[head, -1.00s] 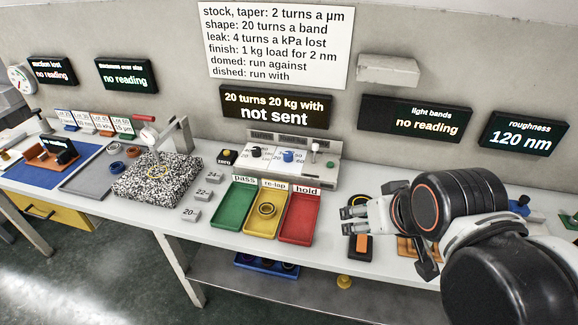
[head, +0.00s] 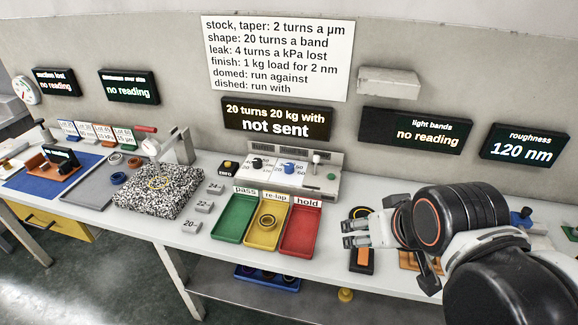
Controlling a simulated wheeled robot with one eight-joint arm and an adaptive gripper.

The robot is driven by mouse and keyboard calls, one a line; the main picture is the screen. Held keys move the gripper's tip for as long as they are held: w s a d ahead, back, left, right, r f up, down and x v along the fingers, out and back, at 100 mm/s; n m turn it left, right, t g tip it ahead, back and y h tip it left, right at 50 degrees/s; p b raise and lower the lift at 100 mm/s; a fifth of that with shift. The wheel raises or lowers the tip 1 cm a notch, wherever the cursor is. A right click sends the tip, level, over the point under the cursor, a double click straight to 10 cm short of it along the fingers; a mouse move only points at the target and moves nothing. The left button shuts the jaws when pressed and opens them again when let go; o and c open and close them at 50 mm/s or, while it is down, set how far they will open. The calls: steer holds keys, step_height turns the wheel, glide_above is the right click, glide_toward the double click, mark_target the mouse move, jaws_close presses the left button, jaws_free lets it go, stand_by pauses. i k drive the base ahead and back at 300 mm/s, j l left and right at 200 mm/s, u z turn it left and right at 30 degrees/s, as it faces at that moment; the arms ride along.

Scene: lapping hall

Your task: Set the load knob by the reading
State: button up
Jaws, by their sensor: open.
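The control panel (head: 270,180) stands at the back of the bench against the wall. It bears a black knob (head: 257,163) on the left and a blue knob (head: 289,168) to its right; I cannot tell from the picture which is the load knob or where they point. A small lever and a green button (head: 331,176) are at its right end. The display above (head: 276,119) reads "20 turns 20 kg with not sent". The roughness display (head: 525,146) reads 120 nm. My gripper (head: 346,234) is open and empty, right of the red tray and apart from the knobs.
A wall sign (head: 276,57) gives rules, including "finish: 1 kg load for 2 nm". Green (head: 220,238), yellow (head: 251,240) and red (head: 284,244) trays lie before the panel; a ring is in the yellow one. A speckled block (head: 135,195) stands left. Other displays show no reading.

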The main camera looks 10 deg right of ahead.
mark_target(288, 167)
steer(key=i+j, duration=0.15)
steer(key=i, duration=0.35)
steer(key=i+j+u, duration=0.1)
steer(key=i, duration=0.45)
steer(key=j, duration=0.1)
